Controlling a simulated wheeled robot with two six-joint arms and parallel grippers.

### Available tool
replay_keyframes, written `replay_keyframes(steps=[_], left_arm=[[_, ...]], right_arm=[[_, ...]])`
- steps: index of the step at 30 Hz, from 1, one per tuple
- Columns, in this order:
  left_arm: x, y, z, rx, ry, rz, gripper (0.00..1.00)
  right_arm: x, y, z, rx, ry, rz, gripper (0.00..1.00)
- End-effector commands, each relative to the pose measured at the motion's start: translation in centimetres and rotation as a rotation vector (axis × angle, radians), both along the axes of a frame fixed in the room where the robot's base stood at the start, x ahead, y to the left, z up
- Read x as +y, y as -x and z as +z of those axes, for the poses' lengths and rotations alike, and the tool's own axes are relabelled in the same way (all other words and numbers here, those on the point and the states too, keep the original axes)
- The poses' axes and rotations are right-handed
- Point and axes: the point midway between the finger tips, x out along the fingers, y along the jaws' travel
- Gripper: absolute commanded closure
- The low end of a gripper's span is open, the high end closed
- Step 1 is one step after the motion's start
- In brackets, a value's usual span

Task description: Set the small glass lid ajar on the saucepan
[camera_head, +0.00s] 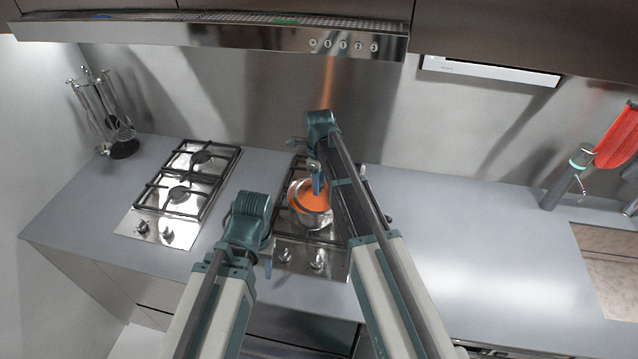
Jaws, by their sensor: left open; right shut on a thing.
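The saucepan (311,218) stands on the right-hand hob, with a steel outer wall and an orange inside. My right gripper (317,184) reaches down over it from above and is shut on the small glass lid (297,190). The clear lid is hard to tell from the pan's rim, so I cannot tell whether it touches the rim or how it is tilted. My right arm hides the pan's right side. My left gripper (268,266) is open, low at the front left edge of the same hob, apart from the pan.
The right-hand hob (283,257) has black grates and front knobs. A second, empty hob (178,192) lies to the left. Hanging utensils (104,112) are at the far left. A range hood (215,36) overhangs the back.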

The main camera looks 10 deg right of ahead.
Motion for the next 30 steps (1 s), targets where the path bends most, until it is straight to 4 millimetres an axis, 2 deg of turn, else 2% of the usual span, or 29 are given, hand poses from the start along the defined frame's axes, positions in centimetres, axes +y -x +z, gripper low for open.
replay_keyframes(steps=[8, 9, 14, 20, 25, 30], left_arm=[[0.00, 0.00, -0.13, 0.000, 0.000, 0.000, 0.50], [0.00, 0.00, -0.13, 0.000, 0.000, 0.000, 0.50], [0.00, 0.00, -0.13, 0.000, 0.000, 0.000, 0.50], [0.00, 0.00, -0.13, 0.000, 0.000, 0.000, 0.50], [0.00, 0.00, -0.13, 0.000, 0.000, 0.000, 0.50], [0.00, 0.00, -0.13, 0.000, 0.000, -0.001, 0.50]], right_arm=[[0.00, 0.00, -0.13, 0.000, 0.000, 0.000, 1.00], [0.00, 0.00, -0.13, 0.000, 0.000, 0.000, 0.54], [0.00, 0.00, -0.13, 0.000, 0.000, 0.000, 0.25], [0.00, 0.00, -0.13, 0.000, 0.000, 0.000, 0.25], [0.00, -0.01, -0.13, 0.000, 0.000, 0.000, 0.00], [0.00, -0.01, -0.13, 0.000, 0.000, 0.000, 0.00]])
